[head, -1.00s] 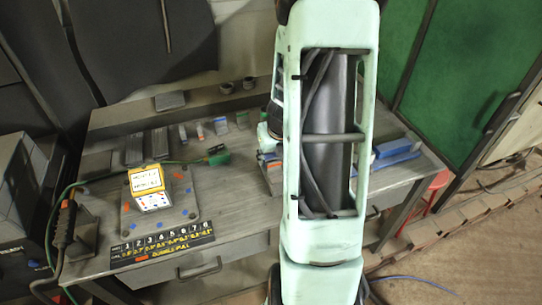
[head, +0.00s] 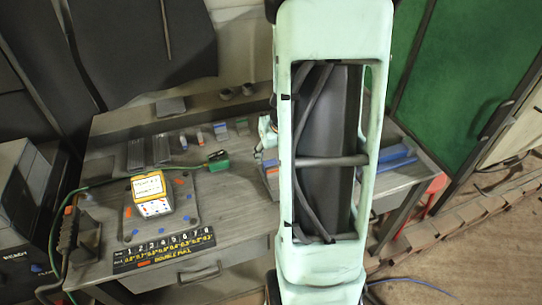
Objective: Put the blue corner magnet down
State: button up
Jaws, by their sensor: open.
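I cannot make out a blue corner magnet for certain. Small blocks with blue on them (head: 220,131) stand at the back of the grey workbench (head: 240,207). More small coloured pieces (head: 271,171) lie beside my arm, partly hidden by it. My large pale green arm link fills the middle of the head view and covers part of the bench. A small piece of my arm shows at its left edge. My gripper's fingers do not show, so I cannot see whether anything is near them.
A yellow-topped white block (head: 152,197) stands on a metal plate (head: 184,222) with coloured pieces. A black numbered strip (head: 163,250) lies at the bench's front. Blue bars (head: 395,158) lie right of my arm. A green clamp (head: 218,162) has a cable. A dark machine (head: 25,215) stands left.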

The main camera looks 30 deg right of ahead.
jog(key=p+v, duration=0.1)
jog(key=v, duration=0.4)
jog(key=shift+r, duration=0.15)
dwell(0.3)
